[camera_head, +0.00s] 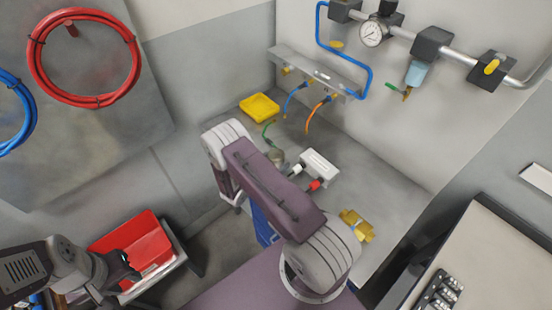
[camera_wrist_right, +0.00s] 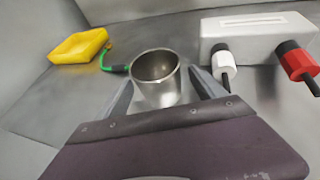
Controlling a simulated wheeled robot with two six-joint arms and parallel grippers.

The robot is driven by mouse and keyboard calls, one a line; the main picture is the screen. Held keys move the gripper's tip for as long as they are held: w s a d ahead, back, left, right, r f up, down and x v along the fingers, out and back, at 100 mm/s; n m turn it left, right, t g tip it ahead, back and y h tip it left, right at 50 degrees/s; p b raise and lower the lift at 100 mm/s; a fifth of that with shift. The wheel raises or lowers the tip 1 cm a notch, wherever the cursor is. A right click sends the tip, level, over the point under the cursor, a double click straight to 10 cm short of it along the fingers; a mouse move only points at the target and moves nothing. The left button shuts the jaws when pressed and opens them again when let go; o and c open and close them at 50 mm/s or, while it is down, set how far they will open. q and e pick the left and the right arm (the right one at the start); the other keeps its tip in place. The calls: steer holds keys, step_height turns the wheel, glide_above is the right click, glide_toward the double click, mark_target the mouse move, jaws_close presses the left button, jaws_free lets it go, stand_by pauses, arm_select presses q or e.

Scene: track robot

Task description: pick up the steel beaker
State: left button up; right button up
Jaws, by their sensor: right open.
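The steel beaker (camera_wrist_right: 157,92) stands upright and open-topped on the grey bench in the right wrist view. In the head view only a small part of the beaker (camera_head: 277,156) shows past my right arm. My right gripper (camera_wrist_right: 162,84) is open, with one finger on each side of the beaker. A narrow gap seems to remain at the fingers, but I cannot tell whether they touch it. My right arm hides the right gripper in the head view. My left gripper (camera_head: 122,270) is at lower left by a red bin, far from the beaker; its jaw state is unclear.
A yellow tray (camera_wrist_right: 78,46) and a green-ended hose (camera_wrist_right: 112,65) lie left of the beaker. A white box (camera_wrist_right: 258,36) with white and red connectors stands close on its right. A brass fitting (camera_head: 357,225) is nearer on the bench. The red bin (camera_head: 130,243) is at lower left.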

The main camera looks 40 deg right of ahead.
mark_target(278, 154)
steer(key=shift+w+d+f, duration=0.2)
steer(key=shift+d, duration=0.35)
steer(key=shift+w+d+f, duration=0.25)
steer(key=shift+d+f, duration=0.05)
steer(key=shift+s+a+r, duration=0.1)
steer(key=shift+a+r, duration=0.05)
steer(key=c, duration=1.5)
steer(key=r, duration=0.3)
steer(key=r+b, duration=0.1)
steer(key=shift+s+d+r, duration=0.2)
steer(key=shift+s, duration=0.2)
steer(key=s+d+r, duration=0.1)
steer(key=s+r, duration=0.1)
steer(key=s, duration=0.1)
steer(key=s+d+r+b, duration=0.1)
steer(key=s+r, duration=0.1)
steer(key=s, duration=0.1)
steer(key=s+d+r+b, duration=0.1)
steer(key=s+r, duration=0.1)
steer(key=s, duration=0.2)
steer(key=shift+s+d+r, duration=0.1)
steer(key=shift+d+r, duration=0.15)
